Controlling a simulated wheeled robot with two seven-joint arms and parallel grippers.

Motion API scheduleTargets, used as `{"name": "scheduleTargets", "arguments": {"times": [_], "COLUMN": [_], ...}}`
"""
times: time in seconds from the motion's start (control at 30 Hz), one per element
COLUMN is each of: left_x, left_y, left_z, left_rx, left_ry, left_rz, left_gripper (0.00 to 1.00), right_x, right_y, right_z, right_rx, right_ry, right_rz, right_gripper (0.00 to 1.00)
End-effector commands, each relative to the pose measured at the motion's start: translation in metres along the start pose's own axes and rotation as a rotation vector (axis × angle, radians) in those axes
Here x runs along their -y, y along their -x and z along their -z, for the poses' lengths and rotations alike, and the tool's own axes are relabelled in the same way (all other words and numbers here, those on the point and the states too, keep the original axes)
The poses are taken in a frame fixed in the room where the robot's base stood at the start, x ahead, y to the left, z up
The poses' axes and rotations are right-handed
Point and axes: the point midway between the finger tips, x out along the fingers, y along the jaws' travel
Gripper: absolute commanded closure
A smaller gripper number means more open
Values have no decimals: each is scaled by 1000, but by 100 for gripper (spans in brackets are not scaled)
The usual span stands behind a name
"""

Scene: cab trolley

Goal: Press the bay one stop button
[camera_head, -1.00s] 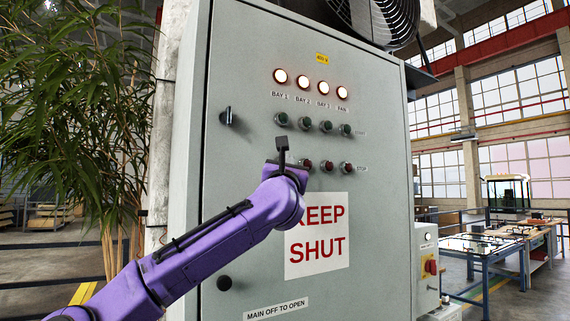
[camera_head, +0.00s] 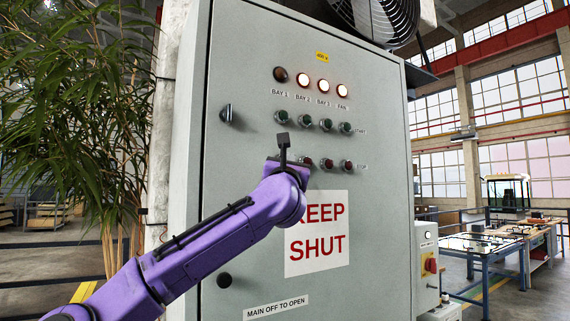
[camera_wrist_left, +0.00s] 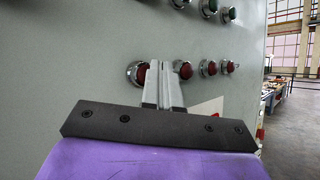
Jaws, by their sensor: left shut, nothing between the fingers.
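The bay one stop button (camera_wrist_left: 140,74) is the leftmost red button of the lower row in the left wrist view. In the head view my left wrist hides it. My left gripper (camera_wrist_left: 168,66) is shut and empty, its fingertips at the panel beside this button, partly overlapping its right side in the picture. I cannot tell whether they touch it. The BAY 1 lamp (camera_head: 281,75) is dark, while the BAY 2 lamp (camera_head: 303,79) and the lamps right of it glow. My right gripper is in neither view.
The other red stop buttons (camera_head: 326,164) sit close to the right, with green start buttons (camera_head: 304,122) above. The grey cabinet (camera_head: 370,230) carries a KEEP SHUT sign (camera_head: 317,245). A leafy plant (camera_head: 75,130) stands left.

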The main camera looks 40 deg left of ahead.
Motion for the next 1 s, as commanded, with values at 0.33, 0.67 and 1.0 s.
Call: {"name": "scheduleTargets", "arguments": {"times": [0.33,0.67,1.0], "left_x": [3,18,29], "left_y": [4,24,39], "left_z": [-3,-15,-28], "left_rx": [1,3,1], "left_ry": [0,-1,0], "left_rz": [2,3,2], "left_gripper": [100,100,100], "right_x": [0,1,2], "right_y": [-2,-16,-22], "right_z": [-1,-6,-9], "right_rx": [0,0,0], "right_ry": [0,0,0], "right_rz": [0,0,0], "right_gripper": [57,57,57]}}
